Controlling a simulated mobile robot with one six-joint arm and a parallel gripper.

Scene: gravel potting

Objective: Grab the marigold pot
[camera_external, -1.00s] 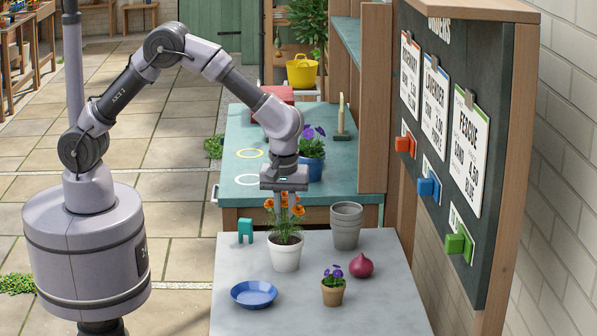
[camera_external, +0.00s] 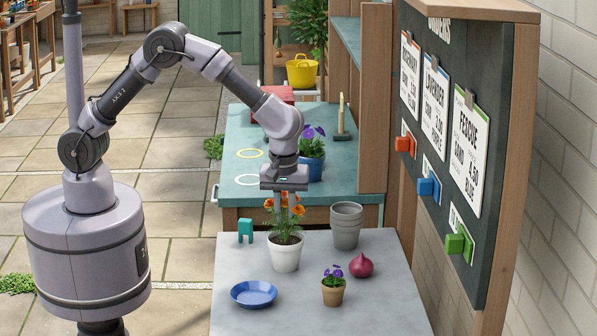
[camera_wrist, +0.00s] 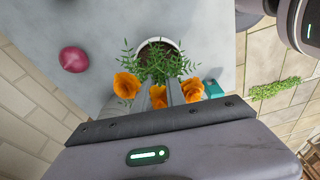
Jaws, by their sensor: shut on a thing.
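The marigold pot (camera_external: 286,256) is a white pot with orange flowers and green leaves, upright on the grey table. In the wrist view its white rim and dark soil (camera_wrist: 158,48) show past the leaves. My gripper (camera_external: 284,208) points straight down over it, with its fingers down among the orange blooms. In the wrist view the fingers (camera_wrist: 167,92) are close together between the flowers, shut on the marigold plant. The exact spot they hold is partly hidden by leaves and blooms.
On the grey table (camera_external: 370,310) are a blue saucer (camera_external: 254,293), a small pansy pot (camera_external: 333,289), a red onion (camera_external: 361,265), stacked grey pots (camera_external: 346,228) and a teal clip-like object (camera_external: 245,230). A blue pansy pot (camera_external: 312,166) stands on the teal bench (camera_external: 235,135) behind.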

